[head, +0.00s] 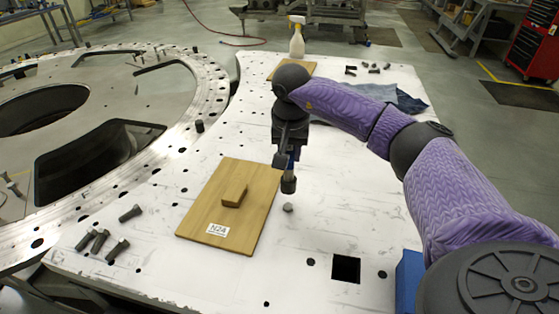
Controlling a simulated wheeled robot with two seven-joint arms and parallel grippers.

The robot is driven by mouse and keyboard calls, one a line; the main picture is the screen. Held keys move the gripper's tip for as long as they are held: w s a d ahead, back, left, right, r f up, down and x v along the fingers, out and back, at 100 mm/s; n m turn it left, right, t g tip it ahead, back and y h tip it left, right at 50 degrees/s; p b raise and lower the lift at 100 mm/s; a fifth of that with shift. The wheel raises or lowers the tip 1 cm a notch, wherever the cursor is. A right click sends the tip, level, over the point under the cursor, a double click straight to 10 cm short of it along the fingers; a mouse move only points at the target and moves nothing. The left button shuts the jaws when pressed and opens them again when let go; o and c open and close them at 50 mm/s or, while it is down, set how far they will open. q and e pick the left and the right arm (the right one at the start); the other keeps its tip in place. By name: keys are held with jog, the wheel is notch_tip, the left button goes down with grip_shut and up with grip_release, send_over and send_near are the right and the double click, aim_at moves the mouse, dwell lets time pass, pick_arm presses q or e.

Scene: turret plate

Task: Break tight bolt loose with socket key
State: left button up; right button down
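My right arm comes in from the right, and its gripper (288,158) points down over the white plate (335,215). It is shut on the socket key (288,185), a dark tool with a bit of blue showing between the fingers. The key hangs upright with its socket end down. A grey bolt head (288,208) sits in the plate just below the socket. A small gap shows between the socket and the bolt head. My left gripper is not in view.
Loose bolts (100,240) lie at the front left. A spray bottle (297,40), a blue cloth (405,98) and more bolts are at the back. A square hole (346,268) opens near the front.

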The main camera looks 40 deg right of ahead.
aim_at(289, 173)
jog(key=shift+f+b, duration=0.45)
jog(key=shift+f, duration=0.05)
notch_tip(289, 173, down, 4)
jog(key=b, duration=0.3)
jog(key=shift+f+b, duration=0.3)
jog(key=shift+b, duration=0.05)
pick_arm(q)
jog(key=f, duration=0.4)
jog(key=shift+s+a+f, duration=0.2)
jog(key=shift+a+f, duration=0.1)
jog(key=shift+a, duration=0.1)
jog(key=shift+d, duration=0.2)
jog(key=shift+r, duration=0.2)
pick_arm(e)
jog(key=shift+r, duration=0.1)
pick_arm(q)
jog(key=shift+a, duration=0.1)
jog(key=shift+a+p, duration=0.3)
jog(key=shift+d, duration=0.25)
